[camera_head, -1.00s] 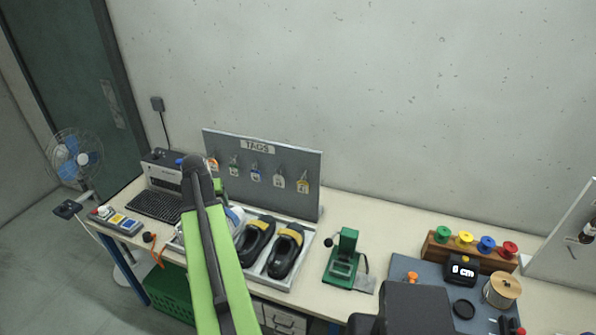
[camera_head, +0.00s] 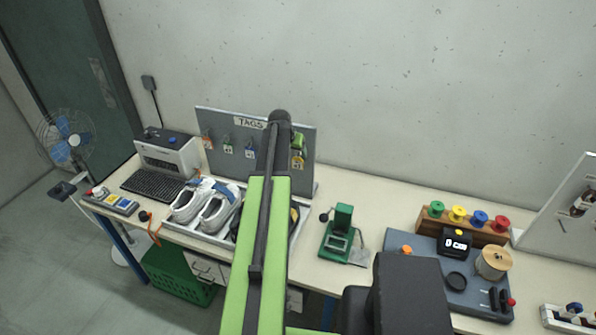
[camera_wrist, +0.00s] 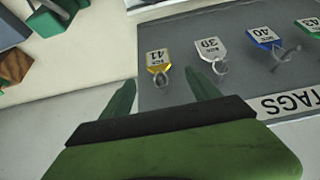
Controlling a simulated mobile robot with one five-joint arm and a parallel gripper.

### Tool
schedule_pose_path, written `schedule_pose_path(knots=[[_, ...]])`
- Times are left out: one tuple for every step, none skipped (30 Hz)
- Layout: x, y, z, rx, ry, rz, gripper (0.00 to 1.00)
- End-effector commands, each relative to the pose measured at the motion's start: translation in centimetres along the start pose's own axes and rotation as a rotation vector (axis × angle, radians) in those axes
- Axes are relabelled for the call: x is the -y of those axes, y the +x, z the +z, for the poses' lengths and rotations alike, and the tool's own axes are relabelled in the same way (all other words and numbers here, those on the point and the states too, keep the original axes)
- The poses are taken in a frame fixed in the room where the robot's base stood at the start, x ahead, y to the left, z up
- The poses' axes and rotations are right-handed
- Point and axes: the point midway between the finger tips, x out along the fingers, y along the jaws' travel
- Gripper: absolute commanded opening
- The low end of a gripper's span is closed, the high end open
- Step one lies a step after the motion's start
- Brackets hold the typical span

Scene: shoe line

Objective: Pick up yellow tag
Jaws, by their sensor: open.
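The yellow tag (camera_wrist: 159,68), marked 41, hangs by a ring from a hook on the grey TAGS board (camera_wrist: 255,75). It also shows at the board's right end in the head view (camera_head: 298,162). My gripper (camera_wrist: 162,88) is open and empty in the wrist view. The tag lies ahead of the gap between its two green fingers, and I see no contact. The white tag (camera_wrist: 210,48), marked 39, hangs just right of it there. In the head view my arm covers part of the board, and the gripper is mostly hidden.
Blue (camera_wrist: 264,37) and green (camera_wrist: 311,26) tags hang farther along the board. Below the board, white shoes (camera_head: 204,207) sit in a tray. A green press (camera_head: 340,238) and a rack of coloured spools (camera_head: 458,222) stand to the right.

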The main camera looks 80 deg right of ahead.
Motion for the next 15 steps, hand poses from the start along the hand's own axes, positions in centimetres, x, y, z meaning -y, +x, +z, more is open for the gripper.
schedule_pose_path(knots=[[0.0,2.3,0.4,0.000,0.001,0.000,0.71],[0.0,3.0,0.4,0.000,0.001,0.000,0.71],[0.0,3.8,0.3,0.000,0.001,0.000,0.71],[0.0,4.2,0.3,0.000,0.001,0.000,0.71],[0.0,4.5,0.3,0.000,0.001,0.000,0.71],[0.0,4.8,0.2,0.000,0.001,0.000,0.71],[0.0,4.8,0.1,0.000,0.001,0.000,0.71],[0.0,4.8,0.1,0.000,0.001,0.000,0.71],[0.0,4.7,0.0,0.000,0.001,0.000,0.71],[0.0,4.6,0.0,0.000,0.001,0.000,0.71],[0.0,4.7,0.0,0.000,0.001,0.000,0.71],[-0.1,4.9,0.1,0.000,0.001,0.000,0.71],[-0.1,5.2,0.2,0.000,0.001,0.000,0.71],[-0.1,5.6,0.2,0.000,0.001,0.000,0.71],[-0.1,6.3,0.3,0.000,0.001,0.000,0.71]])
